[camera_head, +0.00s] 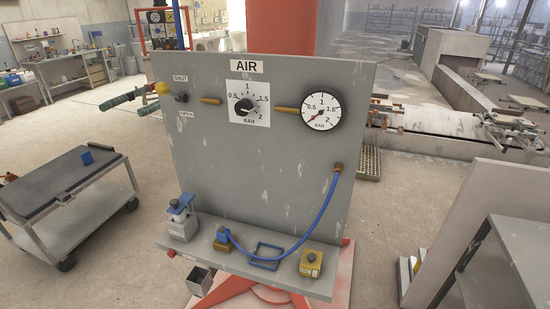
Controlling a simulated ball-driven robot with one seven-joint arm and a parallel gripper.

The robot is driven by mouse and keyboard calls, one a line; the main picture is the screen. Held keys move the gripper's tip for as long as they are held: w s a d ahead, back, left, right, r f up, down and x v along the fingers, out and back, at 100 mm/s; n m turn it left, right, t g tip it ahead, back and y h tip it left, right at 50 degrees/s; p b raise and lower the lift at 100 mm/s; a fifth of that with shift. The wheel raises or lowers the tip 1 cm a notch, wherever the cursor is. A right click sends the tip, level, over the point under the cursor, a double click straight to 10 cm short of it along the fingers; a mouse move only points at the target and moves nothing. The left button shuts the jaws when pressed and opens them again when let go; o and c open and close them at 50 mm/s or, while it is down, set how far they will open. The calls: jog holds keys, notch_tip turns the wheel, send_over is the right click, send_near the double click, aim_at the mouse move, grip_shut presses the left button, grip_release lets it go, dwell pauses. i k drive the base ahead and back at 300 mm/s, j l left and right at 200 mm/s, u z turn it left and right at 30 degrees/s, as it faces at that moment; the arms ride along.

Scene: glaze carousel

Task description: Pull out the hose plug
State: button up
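The blue hose (318,223) hangs in a loop from a brass fitting (337,167) at the right of the grey panel. Its other end runs to a blue plug (222,236) at a brass-coloured block (213,245) on the panel's shelf. The plug appears seated in the block, but it is too small to be sure. The AIR panel (240,180) has a yellow-ended valve lever (162,88) beside the SHUT label, a black regulator knob (244,107) and a round pressure gauge (321,109). My gripper is not in view.
The shelf (240,270) also holds a blue-clamped grey block (182,218), an empty blue frame (266,257) and a yellow box (311,261). Green-handled tools (117,101) stick out at the panel's left. A grey cart (70,180) stands left; a grey table (510,260) stands right.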

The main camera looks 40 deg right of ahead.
aim_at(222, 237)
jog(key=i+l+u, duration=0.1)
jog(key=i+u, duration=0.25)
jog(key=i+l+u, duration=0.2)
jog(key=u, duration=0.15)
jog(key=i+l+u, duration=0.2)
jog(key=u, duration=0.15)
